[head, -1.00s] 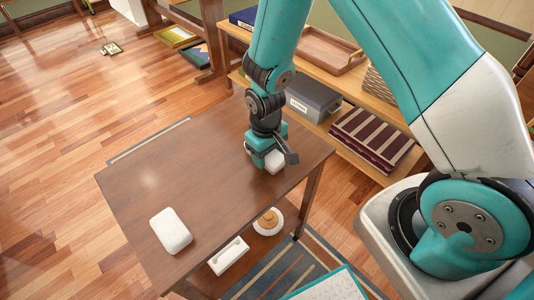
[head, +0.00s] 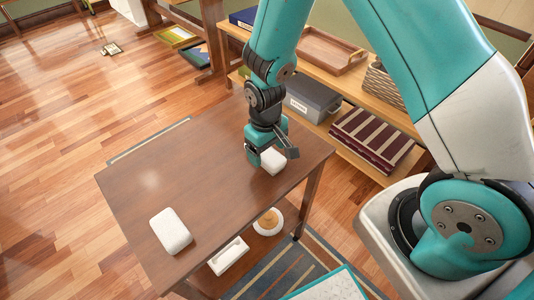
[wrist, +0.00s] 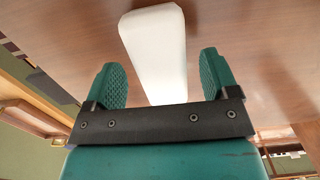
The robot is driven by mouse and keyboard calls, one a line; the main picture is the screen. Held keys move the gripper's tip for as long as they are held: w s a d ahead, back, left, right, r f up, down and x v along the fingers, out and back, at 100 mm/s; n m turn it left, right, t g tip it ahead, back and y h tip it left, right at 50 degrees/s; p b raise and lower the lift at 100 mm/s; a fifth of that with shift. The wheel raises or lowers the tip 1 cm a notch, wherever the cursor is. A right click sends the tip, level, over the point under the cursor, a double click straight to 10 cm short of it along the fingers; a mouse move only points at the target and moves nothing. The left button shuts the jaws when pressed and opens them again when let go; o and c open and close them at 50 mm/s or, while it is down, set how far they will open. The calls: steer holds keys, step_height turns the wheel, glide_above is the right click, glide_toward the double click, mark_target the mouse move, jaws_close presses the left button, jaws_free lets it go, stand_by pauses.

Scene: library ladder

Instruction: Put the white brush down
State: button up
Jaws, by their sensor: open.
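The white brush (head: 273,162), a pale rounded block, rests on the brown wooden table (head: 205,190) near its right end. My gripper (head: 268,154) is just above it, with its jaws open. In the wrist view the white brush (wrist: 153,45) lies lengthwise between and beyond the two green fingers, with a gap on each side. Its near end is hidden behind the dark gripper bar. A second white rounded block (head: 171,231) lies on the table's near left part, well apart from my gripper.
The tabletop between the two white blocks is clear. Under the table, a lower shelf holds a white tray (head: 229,255) and a round white dish (head: 268,222).

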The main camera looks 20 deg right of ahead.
mark_target(266, 152)
step_height(266, 152, up, 10)
steer(key=s+a+r+n+y, duration=0.1)
steer(key=s+a+r+y, duration=0.1)
steer(key=s+r, duration=0.7)
steer(key=s+a+r+n+y, duration=0.2)
steer(key=s+a+r, duration=0.1)
steer(key=s+r, duration=0.5)
steer(key=shift+s+r+t, duration=0.3)
steer(key=shift+s+r, duration=0.05)
steer(key=shift+s, duration=0.15)
steer(key=shift+r, duration=0.1)
step_height(266, 152, up, 2)
steer(key=p, duration=0.2)
steer(key=shift+r+p, duration=0.25)
steer(key=shift+p, duration=0.1)
